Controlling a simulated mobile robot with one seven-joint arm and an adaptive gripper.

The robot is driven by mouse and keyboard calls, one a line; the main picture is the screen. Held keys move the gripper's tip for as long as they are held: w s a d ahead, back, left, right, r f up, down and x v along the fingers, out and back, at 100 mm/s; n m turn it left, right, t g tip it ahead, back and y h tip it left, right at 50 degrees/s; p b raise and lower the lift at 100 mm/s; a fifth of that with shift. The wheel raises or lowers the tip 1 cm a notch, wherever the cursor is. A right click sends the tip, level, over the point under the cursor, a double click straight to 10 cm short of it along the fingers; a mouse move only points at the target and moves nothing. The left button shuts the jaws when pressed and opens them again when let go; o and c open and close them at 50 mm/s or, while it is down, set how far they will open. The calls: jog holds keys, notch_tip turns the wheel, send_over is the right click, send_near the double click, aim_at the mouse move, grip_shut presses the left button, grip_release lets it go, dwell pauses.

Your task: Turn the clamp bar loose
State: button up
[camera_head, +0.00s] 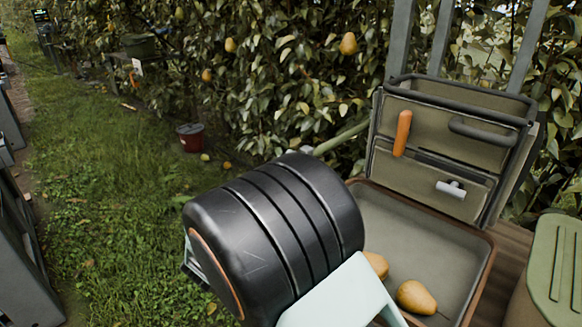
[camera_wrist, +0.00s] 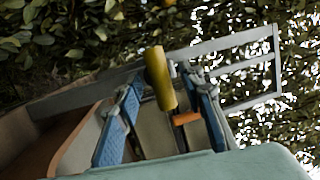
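In the wrist view a yellow-olive bar (camera_wrist: 160,78) stands between the two blue-padded fingers of my gripper (camera_wrist: 164,77). The fingers are spread, with a gap beside the bar on the right; I see no firm contact. In the head view a green rod (camera_head: 343,138) runs from behind my arm toward the upright panel (camera_head: 470,98); I cannot tell whether it is the same bar. The panel carries an orange handle (camera_head: 402,133) and a small pale T-shaped knob (camera_head: 450,189). An orange piece (camera_wrist: 186,118) shows past the bar in the wrist view. My arm hides my gripper in the head view.
A tray (camera_head: 425,234) with a pear (camera_head: 416,297) and another partly hidden one lies below the panel. A green lidded box (camera_head: 555,265) is at the right edge.

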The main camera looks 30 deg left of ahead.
jog(key=d+v, duration=0.1)
jog(key=v, duration=1)
jog(key=shift+a, duration=0.4)
